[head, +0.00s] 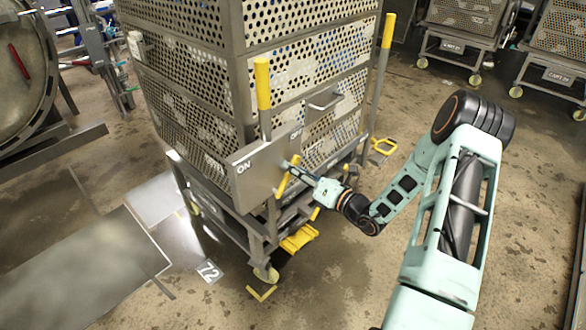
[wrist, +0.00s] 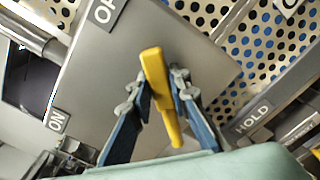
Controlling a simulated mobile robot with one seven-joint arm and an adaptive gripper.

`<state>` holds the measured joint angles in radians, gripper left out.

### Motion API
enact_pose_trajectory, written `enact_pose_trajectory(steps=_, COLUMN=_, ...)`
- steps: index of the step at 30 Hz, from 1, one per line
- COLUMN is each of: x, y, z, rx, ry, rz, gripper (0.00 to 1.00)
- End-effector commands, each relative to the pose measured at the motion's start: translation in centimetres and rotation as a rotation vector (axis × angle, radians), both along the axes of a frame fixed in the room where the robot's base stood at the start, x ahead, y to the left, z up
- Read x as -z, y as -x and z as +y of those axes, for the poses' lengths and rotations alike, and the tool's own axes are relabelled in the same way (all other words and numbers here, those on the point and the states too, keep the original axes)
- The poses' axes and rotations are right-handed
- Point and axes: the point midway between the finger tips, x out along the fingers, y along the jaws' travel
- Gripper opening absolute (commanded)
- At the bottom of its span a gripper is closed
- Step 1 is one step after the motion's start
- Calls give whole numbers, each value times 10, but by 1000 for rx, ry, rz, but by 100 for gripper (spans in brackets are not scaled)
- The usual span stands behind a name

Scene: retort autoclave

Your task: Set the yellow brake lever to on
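The yellow brake lever (head: 284,184) is on the grey plate (head: 258,172) on the cart's near side. The plate carries an ON label (head: 243,167) at its left and an OFF label (head: 296,134) at its upper right. The lever is tilted, with its upper end toward the OFF side. In the wrist view the lever (wrist: 158,80) lies between the two fingers of my gripper (wrist: 160,88), which appear closed against its sides. The ON label (wrist: 57,120) is at the left there. My gripper (head: 291,172) hides part of the lever in the head view.
The perforated cage cart (head: 190,90) stands directly behind the plate. Upright yellow-gripped handles (head: 262,84) rise near it. A yellow pedal (head: 299,238) is low below my gripper. A HOLD label (wrist: 254,116) is at the right in the wrist view.

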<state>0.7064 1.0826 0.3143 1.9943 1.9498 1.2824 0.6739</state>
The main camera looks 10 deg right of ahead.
Motion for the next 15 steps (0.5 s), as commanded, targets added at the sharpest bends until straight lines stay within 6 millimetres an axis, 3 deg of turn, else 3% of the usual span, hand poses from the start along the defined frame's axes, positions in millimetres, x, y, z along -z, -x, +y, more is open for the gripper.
enact_pose_trajectory(steps=15, x=-4, y=3, z=3, rx=0, ry=46, rz=-34, gripper=0)
